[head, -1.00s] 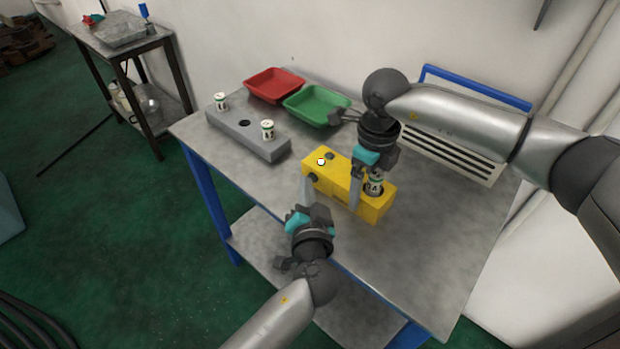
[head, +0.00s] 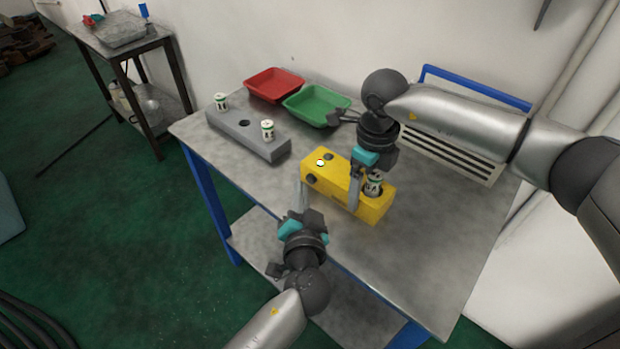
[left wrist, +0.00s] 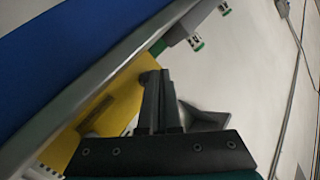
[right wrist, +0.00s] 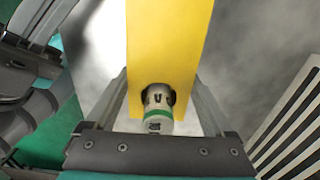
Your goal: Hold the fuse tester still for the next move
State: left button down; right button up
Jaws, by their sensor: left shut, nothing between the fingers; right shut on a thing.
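The yellow fuse tester (head: 345,200) lies on the table, with a black knob (head: 311,179) on its left end and a white button (head: 320,163) on top. A white and green fuse (head: 373,184) stands in the hole at its right end; it also shows in the right wrist view (right wrist: 158,108). My right gripper (head: 355,190) is shut on the tester, one finger along each side of it in the right wrist view (right wrist: 160,95). My left gripper (head: 301,193) is shut and empty beside the tester's left end. Its closed fingers (left wrist: 158,85) show near the knob.
A grey block (head: 245,140) with two fuses and an empty hole stands at the back left. A red tray (head: 274,96) and a green tray (head: 318,90) lie behind it. A vented panel (head: 450,158) lies at the right. The table's front right is clear.

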pick_arm(q)
jog(key=shift+s+a, duration=1.75)
jog(key=shift+a, duration=0.05)
dwell(0.8)
pick_arm(e)
jog(key=o, duration=1.3)
jog(key=shift+o, duration=0.2)
notch_tip(320, 180, up, 12)
